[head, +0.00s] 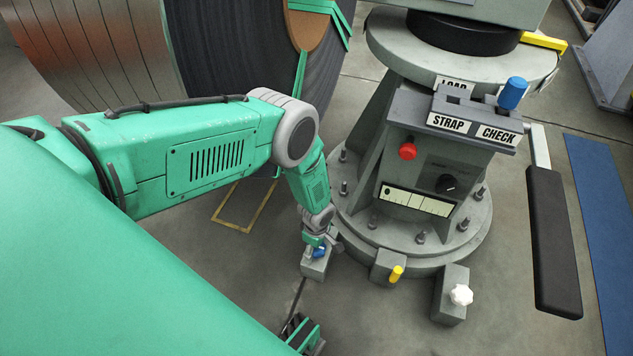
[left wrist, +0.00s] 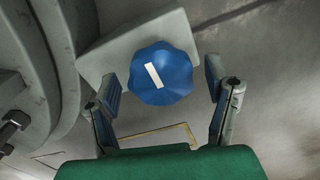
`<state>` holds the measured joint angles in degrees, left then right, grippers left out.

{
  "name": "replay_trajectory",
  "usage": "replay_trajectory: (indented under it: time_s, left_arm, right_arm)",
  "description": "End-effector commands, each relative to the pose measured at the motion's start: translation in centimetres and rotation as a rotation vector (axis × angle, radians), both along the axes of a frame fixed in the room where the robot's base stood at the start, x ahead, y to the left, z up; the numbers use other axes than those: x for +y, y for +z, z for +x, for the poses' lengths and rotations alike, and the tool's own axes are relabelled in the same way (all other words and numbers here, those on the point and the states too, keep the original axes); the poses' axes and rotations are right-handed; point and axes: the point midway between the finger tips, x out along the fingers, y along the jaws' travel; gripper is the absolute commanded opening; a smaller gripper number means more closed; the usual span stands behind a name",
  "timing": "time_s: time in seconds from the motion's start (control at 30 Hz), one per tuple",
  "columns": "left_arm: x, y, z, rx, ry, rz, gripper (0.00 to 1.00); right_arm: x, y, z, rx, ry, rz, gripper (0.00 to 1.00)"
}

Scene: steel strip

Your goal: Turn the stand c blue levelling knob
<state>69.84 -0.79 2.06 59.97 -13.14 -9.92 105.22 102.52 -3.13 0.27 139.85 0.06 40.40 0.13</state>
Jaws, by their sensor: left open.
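The blue levelling knob (left wrist: 161,73) has a scalloped rim and a white index bar on its face. In the left wrist view it sits between the two fingers of my open left gripper (left wrist: 165,92), with a gap on each side. In the head view the knob (head: 319,252) is a small blue spot on a grey foot block (head: 317,267) at the stand's base, partly covered by my left gripper (head: 320,245). My right gripper cannot be made out; a green part shows at the bottom edge.
The grey stand (head: 420,190) carries a red button (head: 407,151), a blue-tipped lever (head: 512,93) and STRAP and CHECK labels. A yellow knob (head: 396,273) and a white knob (head: 461,295) are on other foot blocks. A black-gripped handle (head: 552,240) hangs at right. A steel coil (head: 250,50) stands behind.

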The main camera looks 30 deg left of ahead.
Motion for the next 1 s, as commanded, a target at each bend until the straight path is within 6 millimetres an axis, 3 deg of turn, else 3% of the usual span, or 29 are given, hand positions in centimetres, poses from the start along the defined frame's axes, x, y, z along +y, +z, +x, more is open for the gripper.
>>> replay_trajectory:
  time_s: [0.03,0.13,0.17,0.57,1.0]
  left_arm:
    - [0.05,-0.03,-0.01,0.000,0.001,0.000,0.61]
    - [0.07,-0.04,-0.02,0.000,0.001,-0.001,0.26]
    - [0.08,-0.04,-0.02,0.000,0.001,-0.001,0.22]
    - [0.30,-0.10,0.01,0.000,-0.050,0.002,0.22]
    - [0.46,-0.11,0.09,0.000,-0.382,0.004,0.22]
  right_arm:
    - [-0.01,0.01,0.01,0.000,0.000,0.000,0.40]
    - [-0.01,0.01,0.01,0.000,0.000,0.000,0.40]
    - [-0.01,0.01,0.01,0.000,0.000,0.000,0.40]
    - [0.00,-0.02,0.00,0.000,0.000,0.000,0.40]
    - [0.00,-0.03,0.00,0.000,0.000,0.000,0.40]
